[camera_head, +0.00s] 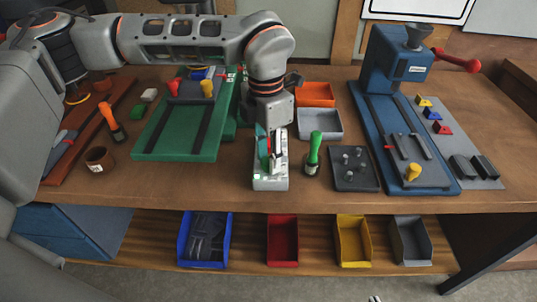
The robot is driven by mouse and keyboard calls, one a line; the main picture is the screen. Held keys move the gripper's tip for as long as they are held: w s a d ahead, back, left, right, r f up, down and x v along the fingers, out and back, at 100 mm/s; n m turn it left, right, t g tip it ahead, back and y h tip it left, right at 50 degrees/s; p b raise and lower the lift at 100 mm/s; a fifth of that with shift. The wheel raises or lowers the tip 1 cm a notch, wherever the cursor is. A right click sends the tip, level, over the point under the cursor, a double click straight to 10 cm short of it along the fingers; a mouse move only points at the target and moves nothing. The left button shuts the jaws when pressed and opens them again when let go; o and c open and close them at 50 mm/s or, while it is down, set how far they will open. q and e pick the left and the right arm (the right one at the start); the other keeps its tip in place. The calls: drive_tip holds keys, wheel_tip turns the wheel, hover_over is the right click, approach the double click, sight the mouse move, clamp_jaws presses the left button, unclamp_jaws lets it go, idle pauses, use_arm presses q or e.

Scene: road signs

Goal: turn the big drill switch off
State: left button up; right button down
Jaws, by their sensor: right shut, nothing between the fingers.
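The big blue drill press (397,62) stands at the right rear of the bench, with a red-knobbed lever (457,61) on its right. I cannot make out a switch on it for certain. My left gripper (270,155) points down, well left of the blue drill, over a small light grey box (270,184) with green parts. The fingers cover much of the box, and I cannot tell whether they touch it or are open. Only a small tip of my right gripper (375,299) shows at the bottom edge; it is shut and empty.
Green-handled (314,148) and orange-handled (109,115) tools stand on the bench. A dark peg plate (356,169) and grey tray (320,124) are near the box. Coloured bins, including a red one (282,240), sit below.

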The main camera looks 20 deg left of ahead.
use_arm(q)
drive_tip(key=shift+f, duration=0.1)
drive_tip(key=c, duration=0.8)
drive_tip(key=shift+m, duration=0.3)
drive_tip(key=shift+m+p, duration=0.3)
drive_tip(key=shift+m, duration=0.3)
drive_tip(key=m+p, duration=0.1)
drive_tip(key=m, duration=0.3)
drive_tip(key=shift+d, duration=0.1)
drive_tip(key=m+p, duration=0.1)
drive_tip(key=m, duration=0.5)
drive_tip(key=shift+p, duration=0.35)
drive_tip(key=shift+y, duration=0.3)
